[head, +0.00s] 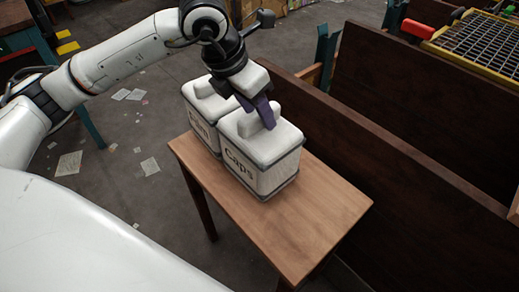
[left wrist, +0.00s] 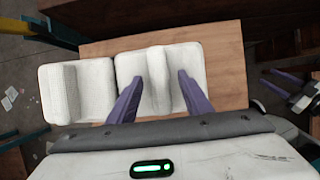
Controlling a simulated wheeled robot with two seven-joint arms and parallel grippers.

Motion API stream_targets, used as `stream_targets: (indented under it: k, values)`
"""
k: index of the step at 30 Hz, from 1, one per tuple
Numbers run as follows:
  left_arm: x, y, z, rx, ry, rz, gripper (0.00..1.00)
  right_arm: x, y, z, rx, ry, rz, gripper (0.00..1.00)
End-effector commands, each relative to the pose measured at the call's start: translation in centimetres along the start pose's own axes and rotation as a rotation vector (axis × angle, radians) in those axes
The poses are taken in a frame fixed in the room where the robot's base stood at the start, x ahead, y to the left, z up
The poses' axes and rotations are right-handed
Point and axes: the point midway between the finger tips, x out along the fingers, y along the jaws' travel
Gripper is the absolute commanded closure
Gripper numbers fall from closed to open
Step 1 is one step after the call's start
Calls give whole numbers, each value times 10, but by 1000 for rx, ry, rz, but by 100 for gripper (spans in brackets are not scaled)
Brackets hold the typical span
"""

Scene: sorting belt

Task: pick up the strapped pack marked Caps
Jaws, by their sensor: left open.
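The strapped pack marked Caps (head: 268,172) is a white block with dark bands and a raised ridge on top. It stands upright at the far end of a small wooden table, and it also shows in the left wrist view (left wrist: 129,72). My left gripper (head: 262,112) is open over its top. In the left wrist view the purple fingers (left wrist: 160,92) appear on either side of the ridge, with gaps; contact cannot be told. What seems to be my right gripper (left wrist: 283,83) shows small at the right edge of the left wrist view, away from the pack.
A similar white pack (head: 204,135), its label partly hidden, stands close beside the Caps pack, farther back. The near part of the wooden table (head: 305,225) is bare. A dark wooden wall (head: 380,150) runs along the table's right side. Papers lie on the floor at left.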

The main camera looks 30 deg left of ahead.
Motion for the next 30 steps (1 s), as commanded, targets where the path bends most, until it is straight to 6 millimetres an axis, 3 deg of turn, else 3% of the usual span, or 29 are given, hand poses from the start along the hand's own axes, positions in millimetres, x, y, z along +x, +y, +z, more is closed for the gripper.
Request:
stream_targets:
  k: [5,12,30]
  values:
    - [0,0,0,0,0,0,58,0,0,0,0,0,0,55]
    - [0,0,0,0,0,0,99,0,0,0,0,0,0,55]
    - [0,0,0,0,0,0,100,0,0,-1,0,1,0,55]
